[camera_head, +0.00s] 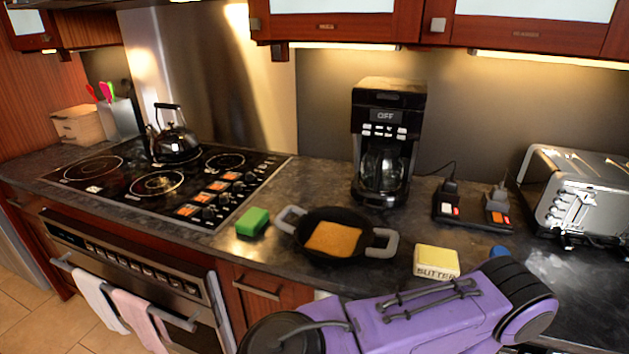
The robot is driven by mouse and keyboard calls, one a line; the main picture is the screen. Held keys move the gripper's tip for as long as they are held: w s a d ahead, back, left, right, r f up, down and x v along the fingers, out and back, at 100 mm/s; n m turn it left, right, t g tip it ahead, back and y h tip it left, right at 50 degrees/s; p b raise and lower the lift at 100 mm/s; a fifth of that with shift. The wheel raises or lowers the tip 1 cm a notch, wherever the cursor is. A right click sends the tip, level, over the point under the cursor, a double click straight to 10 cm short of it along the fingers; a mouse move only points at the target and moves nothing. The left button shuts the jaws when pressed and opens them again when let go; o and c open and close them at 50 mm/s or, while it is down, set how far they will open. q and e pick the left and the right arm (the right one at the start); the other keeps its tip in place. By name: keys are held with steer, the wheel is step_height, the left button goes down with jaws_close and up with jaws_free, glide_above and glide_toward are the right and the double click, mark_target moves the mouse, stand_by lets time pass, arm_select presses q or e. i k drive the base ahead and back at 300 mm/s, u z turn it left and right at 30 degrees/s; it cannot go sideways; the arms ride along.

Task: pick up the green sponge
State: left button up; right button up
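The green sponge (252,222) is a small block on the dark countertop. It sits between the right front corner of the stove and a black pan (350,220), close to the counter's front edge. It looks unobstructed, with clear counter around it. A purple arm link of mine crosses the bottom right of the head view, in front of the counter. Neither gripper shows in this view, so I cannot see whether they are open or shut.
The black pan with grey handles holds a toast-like slice (334,238). A butter block (436,261), coffee maker (385,140), power strip (472,211) and toaster (575,195) stand to the right. A kettle (174,140) is on the stove (160,184); towels hang from the oven handle below.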

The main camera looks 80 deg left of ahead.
mark_target(254, 219)
steer(key=z, duration=0.05)
steer(key=k, duration=1.05)
steer(key=u, duration=1.4)
